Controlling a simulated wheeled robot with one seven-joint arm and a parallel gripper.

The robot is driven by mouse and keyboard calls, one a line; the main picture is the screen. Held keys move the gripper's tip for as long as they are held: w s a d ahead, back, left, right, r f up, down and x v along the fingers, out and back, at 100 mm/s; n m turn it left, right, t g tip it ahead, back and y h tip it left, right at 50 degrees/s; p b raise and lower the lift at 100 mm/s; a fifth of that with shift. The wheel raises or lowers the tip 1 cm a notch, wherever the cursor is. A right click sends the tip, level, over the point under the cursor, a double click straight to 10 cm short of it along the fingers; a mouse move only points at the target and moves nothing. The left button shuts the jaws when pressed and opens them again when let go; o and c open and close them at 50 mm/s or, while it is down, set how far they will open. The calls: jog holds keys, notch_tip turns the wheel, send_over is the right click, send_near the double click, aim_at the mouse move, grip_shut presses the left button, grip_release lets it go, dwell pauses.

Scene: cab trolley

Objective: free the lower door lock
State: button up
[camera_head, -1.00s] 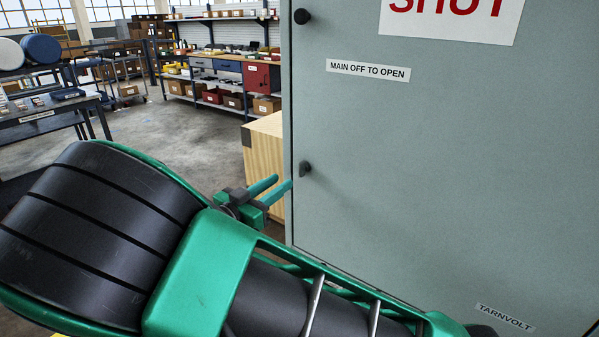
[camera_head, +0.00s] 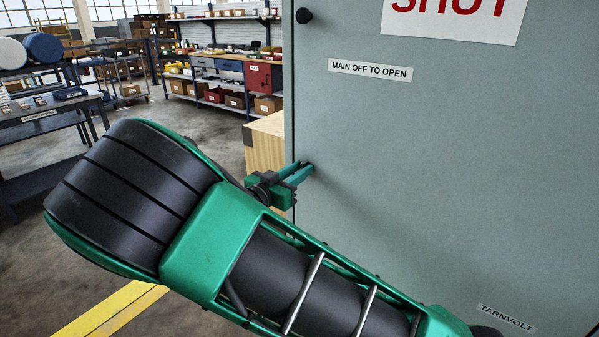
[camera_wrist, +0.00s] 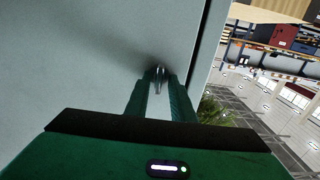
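The grey-green cabinet door (camera_head: 440,160) fills the right of the head view. The lower door lock is a small dark lever at the door's left edge, now mostly hidden by my gripper (camera_head: 304,168) there. In the wrist view the lower lock (camera_wrist: 158,74) sits between my two fingertips, its lever pointing back toward the palm. My gripper (camera_wrist: 159,84) is open around it, one finger on each side; whether either finger touches it is hard to tell. The upper door lock (camera_head: 304,16) is a round dark knob near the top left of the door.
The door carries a SHUT sign (camera_head: 455,12) and a MAIN OFF TO OPEN label (camera_head: 370,70). A wooden block or crate (camera_head: 264,148) stands behind the cabinet's left edge. A workbench and trolleys are farther back, with open floor at left.

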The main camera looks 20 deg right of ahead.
grip_shut()
jog(key=shift+a+n, duration=0.1)
jog(key=shift+n, duration=0.3)
jog(key=shift+w+a+f+n, duration=0.1)
jog(key=shift+n, duration=2.75)
jog(key=shift+w+a+f+n, duration=0.1)
jog(key=shift+n, duration=2.7)
jog(key=shift+w+a+f+n, duration=0.1)
jog(key=shift+n, duration=3.05)
